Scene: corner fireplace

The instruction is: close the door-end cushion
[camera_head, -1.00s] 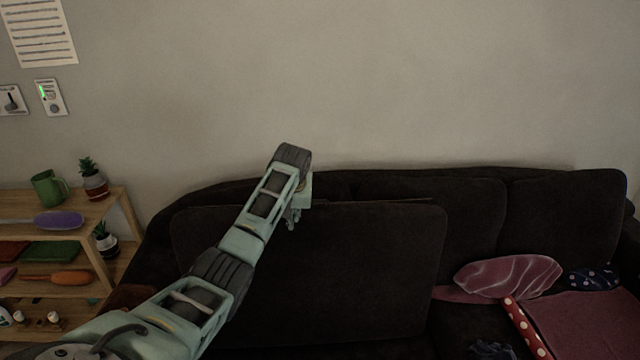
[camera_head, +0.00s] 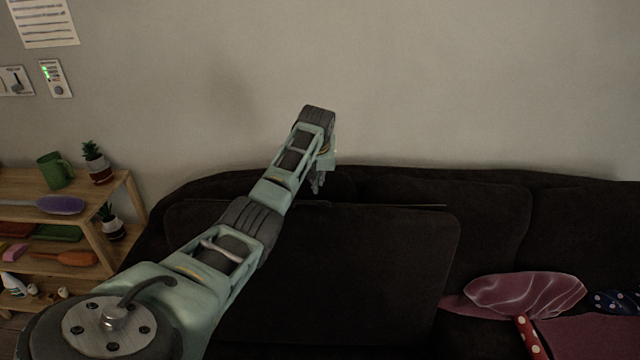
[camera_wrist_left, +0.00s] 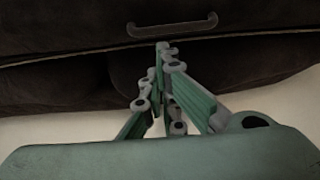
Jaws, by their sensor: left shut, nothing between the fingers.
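The dark seat cushion (camera_head: 370,275) at the left end of the sofa stands raised, its broad face toward me in the head view. Its top edge is in front of the sofa back. My left gripper (camera_head: 317,185) is just above and behind that top edge, pointing down, and is mostly hidden by my arm. In the left wrist view my left gripper (camera_wrist_left: 164,48) is shut and empty, with its tips close to the dark cushion edge. A dark handle (camera_wrist_left: 172,26) shows on the panel beyond the tips. I cannot tell whether the tips touch the cushion.
A wooden shelf (camera_head: 105,200) with a green mug (camera_head: 54,171) and potted plants stands at the left. The sofa back (camera_head: 480,195) runs along the bare wall. A pink cushion (camera_head: 525,295) and a red dotted roll lie on the right seat. Above the sofa is free.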

